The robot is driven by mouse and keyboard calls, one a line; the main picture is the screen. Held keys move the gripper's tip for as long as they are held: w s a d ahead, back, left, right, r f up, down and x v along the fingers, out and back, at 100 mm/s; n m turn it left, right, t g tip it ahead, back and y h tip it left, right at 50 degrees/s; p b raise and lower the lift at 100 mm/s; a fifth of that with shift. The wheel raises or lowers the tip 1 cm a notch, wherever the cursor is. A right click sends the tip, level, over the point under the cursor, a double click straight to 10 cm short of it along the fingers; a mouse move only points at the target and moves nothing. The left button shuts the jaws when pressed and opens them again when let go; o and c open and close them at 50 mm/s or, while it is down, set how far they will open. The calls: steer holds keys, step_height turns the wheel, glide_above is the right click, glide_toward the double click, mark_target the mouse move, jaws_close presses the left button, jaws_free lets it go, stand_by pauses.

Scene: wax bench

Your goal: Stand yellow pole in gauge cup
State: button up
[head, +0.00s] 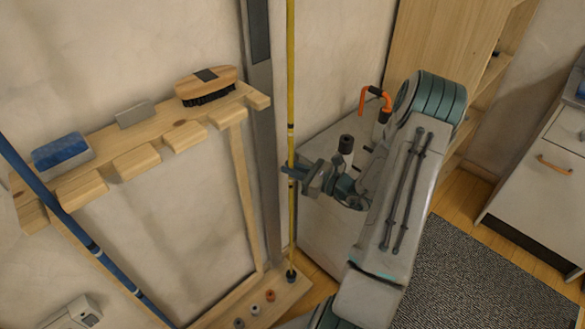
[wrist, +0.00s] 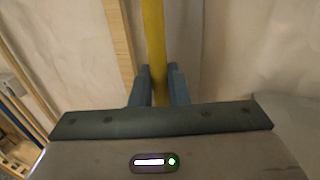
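The yellow pole (head: 291,95) stands close to upright in the head view, its top running out of the picture. My gripper (head: 292,173) is around it partway up. In the wrist view the yellow pole (wrist: 154,45) passes between both blue-grey fingers (wrist: 159,88), which look closed against it. The pole's lower end meets a small dark cup (head: 291,277) at the right end of the wooden base board, beside the foot of a grey upright strip. This may be the gauge cup. I cannot tell whether the tip is inside it or just above.
A wooden rack (head: 140,150) with slots holds a blue sponge (head: 62,152) and a brush (head: 207,86). A blue pole (head: 60,212) leans at the left. Several cups (head: 270,295) line the base board (head: 215,315). A white cabinet (head: 325,232) with bottles stands close right of the pole.

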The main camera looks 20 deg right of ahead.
steer(key=o, duration=0.4)
steer(key=shift+s+d, duration=0.1)
steer(key=v, duration=1.3)
steer(key=shift+s+d, duration=0.2)
steer(key=s+a+r+n+g+p, duration=0.2)
steer(key=s+a+r+n+g, duration=0.1)
steer(key=a+r+n+g, duration=0.5)
steer(key=s+a+r+n+g+p, duration=0.2)
steer(key=a+r+n+g, duration=0.2)
steer(key=a+n+g, duration=0.45)
steer(key=s+a+r+n+t+h+p, duration=0.1)
steer(key=s+r+n+h, duration=0.1)
steer(key=r+n+h, duration=0.1)
steer(key=s+a+r+n+t+h+p, duration=0.2)
steer(key=r+n+h, duration=0.2)
steer(key=r+n, duration=0.1)
steer(key=s+a+r+n+t+h+p, duration=0.1)
steer(key=s+r+n+t+h, duration=0.1)
steer(key=s+r+n+h, duration=0.1)
steer(key=shift+a+r+n+h, duration=0.15)
steer(key=shift+r+n+h, duration=0.3)
steer(key=shift+r, duration=0.15)
